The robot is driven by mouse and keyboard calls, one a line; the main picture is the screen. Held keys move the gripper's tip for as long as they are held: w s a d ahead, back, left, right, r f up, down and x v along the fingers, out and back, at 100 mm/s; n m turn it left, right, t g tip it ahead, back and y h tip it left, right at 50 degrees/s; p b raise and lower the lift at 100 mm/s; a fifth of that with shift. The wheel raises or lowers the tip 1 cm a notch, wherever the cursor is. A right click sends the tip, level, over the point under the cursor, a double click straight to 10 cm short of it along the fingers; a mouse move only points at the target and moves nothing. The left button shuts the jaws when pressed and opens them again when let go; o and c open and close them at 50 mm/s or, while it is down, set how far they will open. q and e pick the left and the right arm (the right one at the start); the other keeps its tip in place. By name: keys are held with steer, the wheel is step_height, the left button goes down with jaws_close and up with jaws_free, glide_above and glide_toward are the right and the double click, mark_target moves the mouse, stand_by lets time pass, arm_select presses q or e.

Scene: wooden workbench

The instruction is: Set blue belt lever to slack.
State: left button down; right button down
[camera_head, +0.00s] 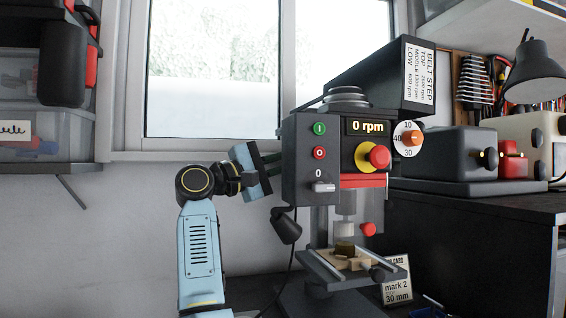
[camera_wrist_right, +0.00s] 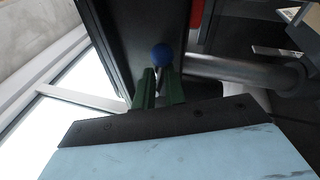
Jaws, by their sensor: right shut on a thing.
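The drill press (camera_head: 325,150) stands at the middle right in the head view, its display reading 0 rpm. The blue ball knob (camera_wrist_right: 162,54) of the belt lever shows in the right wrist view, close against the dark press housing (camera_wrist_right: 140,30). My right gripper (camera_wrist_right: 160,78) has its green fingers shut on the lever, with the ball just beyond the fingertips. In the head view, my right gripper (camera_head: 274,160) is at the left side of the press head, and the lever is hidden there. I cannot read the lever's setting. My left gripper is not in view.
The belt cover (camera_head: 385,75) stands raised with a belt step label. A round dial (camera_head: 408,139) is on the press's right side. A wood piece (camera_head: 352,262) sits in the vise below. A black grinder-like machine (camera_head: 445,155) stands to the right. A window (camera_head: 215,70) is behind.

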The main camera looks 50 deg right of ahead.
steer(key=c, duration=1.7)
jaws_free()
steer(key=shift+s+d+f, duration=0.1)
steer(key=shift+f, duration=0.1)
steer(key=shift+o, duration=0.8)
steer(key=shift+s+d, duration=0.1)
steer(key=shift+d, duration=0.05)
steer(key=shift+r, duration=0.1)
